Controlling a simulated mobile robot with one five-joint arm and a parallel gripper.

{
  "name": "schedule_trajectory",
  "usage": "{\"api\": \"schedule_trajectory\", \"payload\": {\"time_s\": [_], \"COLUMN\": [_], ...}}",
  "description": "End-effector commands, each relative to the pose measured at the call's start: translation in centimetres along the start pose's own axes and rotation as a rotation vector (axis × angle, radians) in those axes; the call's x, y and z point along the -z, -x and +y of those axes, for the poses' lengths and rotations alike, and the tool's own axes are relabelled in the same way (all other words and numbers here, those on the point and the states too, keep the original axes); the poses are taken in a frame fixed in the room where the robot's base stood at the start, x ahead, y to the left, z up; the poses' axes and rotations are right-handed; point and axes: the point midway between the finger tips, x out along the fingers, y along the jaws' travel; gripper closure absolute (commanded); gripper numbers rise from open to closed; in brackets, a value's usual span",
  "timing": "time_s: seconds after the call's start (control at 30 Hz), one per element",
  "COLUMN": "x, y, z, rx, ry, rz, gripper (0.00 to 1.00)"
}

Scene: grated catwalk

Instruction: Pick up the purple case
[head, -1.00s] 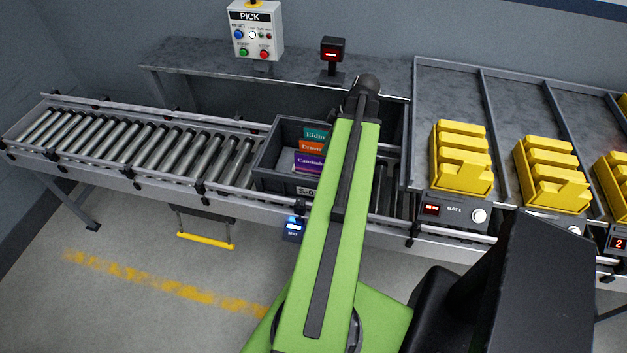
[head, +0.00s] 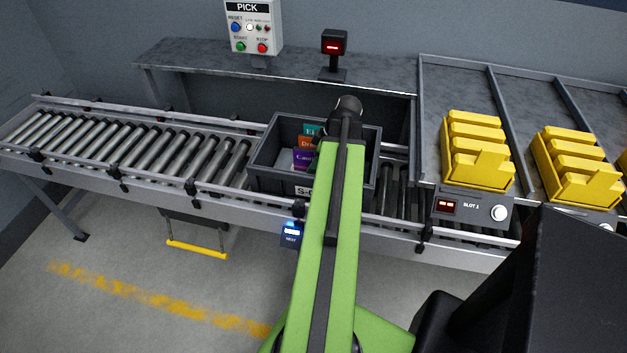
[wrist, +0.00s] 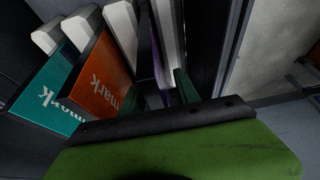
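The purple case (head: 303,159) stands in the grey tote (head: 262,163) on the roller conveyor, in front of an orange case (head: 306,143) and a teal case (head: 311,130). My green arm hides its right part and my gripper in the head view. In the wrist view the purple case (wrist: 160,78) shows as a thin strip, right of the orange case (wrist: 100,75) and the teal case (wrist: 52,92). My gripper (wrist: 157,95) is low over the tote, with two dark green fingers apart on either side of the purple strip. Contact cannot be seen.
Yellow bins (head: 478,150) stand on the sloped rack at right. A control box (head: 254,27) and a red-lit scanner (head: 333,45) are at the back shelf. The tote walls enclose the cases closely. The conveyor rollers (head: 130,140) at left are clear.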

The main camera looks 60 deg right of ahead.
Motion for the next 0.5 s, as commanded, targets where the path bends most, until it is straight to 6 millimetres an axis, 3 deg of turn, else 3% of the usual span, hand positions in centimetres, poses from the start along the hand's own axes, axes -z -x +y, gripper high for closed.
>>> {"api": "schedule_trajectory", "payload": {"time_s": [0.5], "x": [-0.14], "y": [-0.16], "z": [0.01], "rx": [0.000], "ry": [-0.001], "rz": [0.000], "gripper": [0.62]}}
